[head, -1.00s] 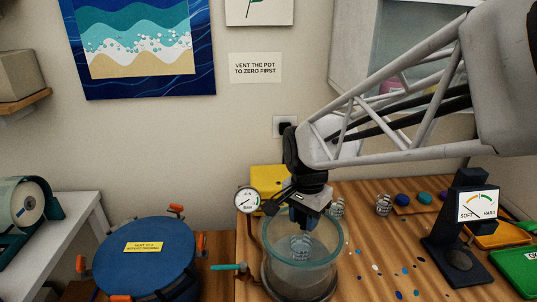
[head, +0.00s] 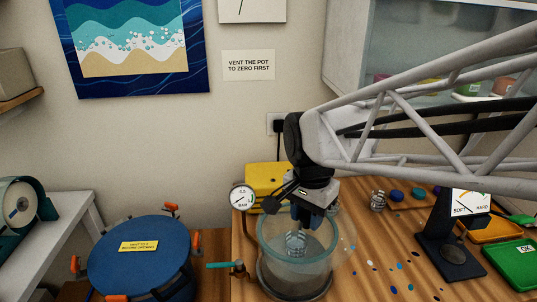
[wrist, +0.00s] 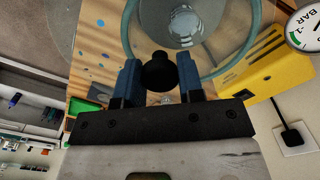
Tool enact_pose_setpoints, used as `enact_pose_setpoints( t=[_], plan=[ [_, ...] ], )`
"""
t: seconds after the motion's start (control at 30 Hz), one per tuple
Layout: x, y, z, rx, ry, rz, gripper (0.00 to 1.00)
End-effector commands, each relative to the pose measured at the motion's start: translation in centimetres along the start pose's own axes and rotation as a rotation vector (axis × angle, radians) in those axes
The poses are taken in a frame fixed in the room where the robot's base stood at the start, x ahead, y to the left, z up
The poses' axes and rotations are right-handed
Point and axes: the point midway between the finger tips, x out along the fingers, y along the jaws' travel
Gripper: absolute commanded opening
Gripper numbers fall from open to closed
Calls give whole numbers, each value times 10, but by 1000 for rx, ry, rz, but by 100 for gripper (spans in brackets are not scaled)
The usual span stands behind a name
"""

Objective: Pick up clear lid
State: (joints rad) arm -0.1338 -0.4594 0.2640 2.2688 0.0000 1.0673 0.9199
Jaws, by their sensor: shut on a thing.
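My gripper (head: 308,218) is above the glass pot (head: 292,284) in the head view. In the wrist view, its blue fingers (wrist: 159,72) are shut on the black knob (wrist: 158,74) of the clear lid. The lid (head: 347,240) is a faint see-through disc in the head view. Its edge shows to the right of the pot's teal rim, so it seems off-centre and raised; the exact gap is hard to tell. A clear cup (head: 296,243) stands inside the pot, and it also shows in the wrist view (wrist: 184,22).
A pressure gauge (head: 242,197) and a teal-handled valve (head: 222,265) are at the pot's left. A yellow box (head: 265,178) stands behind. A blue lidded pot (head: 140,262) is left. A hardness tester (head: 440,235) and green tray (head: 512,262) are right; drops spot the bench between.

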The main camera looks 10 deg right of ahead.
Motion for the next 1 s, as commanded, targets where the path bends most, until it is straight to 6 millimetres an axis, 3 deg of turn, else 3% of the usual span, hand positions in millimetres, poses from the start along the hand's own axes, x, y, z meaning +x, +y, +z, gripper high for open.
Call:
enact_pose_setpoints(
  t=[0.6,1.0],
  plan=[
    [-8,68,52,0,1,-1,0],
    [-11,88,68,0,0,0,0]
  ],
)
